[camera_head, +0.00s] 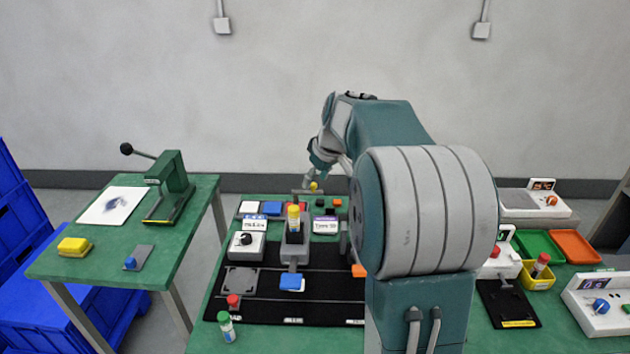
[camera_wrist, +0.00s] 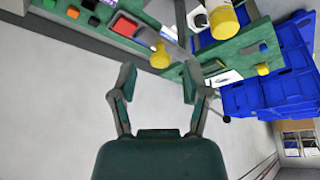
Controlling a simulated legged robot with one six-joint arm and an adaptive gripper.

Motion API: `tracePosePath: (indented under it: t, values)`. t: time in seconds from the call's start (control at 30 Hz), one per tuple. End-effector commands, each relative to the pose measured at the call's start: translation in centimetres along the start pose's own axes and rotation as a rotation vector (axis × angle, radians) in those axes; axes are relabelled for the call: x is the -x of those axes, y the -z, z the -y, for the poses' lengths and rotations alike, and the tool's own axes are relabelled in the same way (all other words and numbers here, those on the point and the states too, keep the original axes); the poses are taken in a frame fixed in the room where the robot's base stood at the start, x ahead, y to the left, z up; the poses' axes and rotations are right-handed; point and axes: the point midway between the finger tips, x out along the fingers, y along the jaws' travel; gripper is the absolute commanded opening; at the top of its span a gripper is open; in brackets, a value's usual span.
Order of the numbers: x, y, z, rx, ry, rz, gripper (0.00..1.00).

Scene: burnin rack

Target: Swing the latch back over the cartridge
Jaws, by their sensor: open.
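A cartridge with a yellow cap (camera_head: 293,212) stands upright in a grey holder (camera_head: 292,248) on the black mat. A thin grey bar with a yellow knob (camera_head: 313,186), apparently the latch, is just behind and right of the cartridge. The yellow knob (camera_wrist: 160,57) also shows in the wrist view, with a larger yellow cylinder (camera_wrist: 225,22), probably the cartridge cap, to its upper right. My gripper (camera_wrist: 157,82) is open and empty, its fingertips on either side of and short of the knob. In the head view my arm hides part of the bench behind it.
A dial box (camera_head: 240,246) stands left of the holder, and a blue block (camera_head: 291,281) is in front. A side table (camera_head: 120,235) with a lever press (camera_head: 171,188) is at left. Trays and a red-capped vial (camera_head: 540,265) are at right.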

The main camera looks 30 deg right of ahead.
Motion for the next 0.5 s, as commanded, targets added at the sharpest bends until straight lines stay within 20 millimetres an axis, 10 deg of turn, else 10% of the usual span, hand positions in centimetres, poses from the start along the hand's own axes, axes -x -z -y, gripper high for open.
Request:
tracePosePath:
  t: [0.37,0.5]
  values:
    - [-1.0,-0.03,0.01,0.0,0.0,0.0,0.61]
    - [-0.99,-0.03,0.01,0.0,0.0,0.0,0.08]
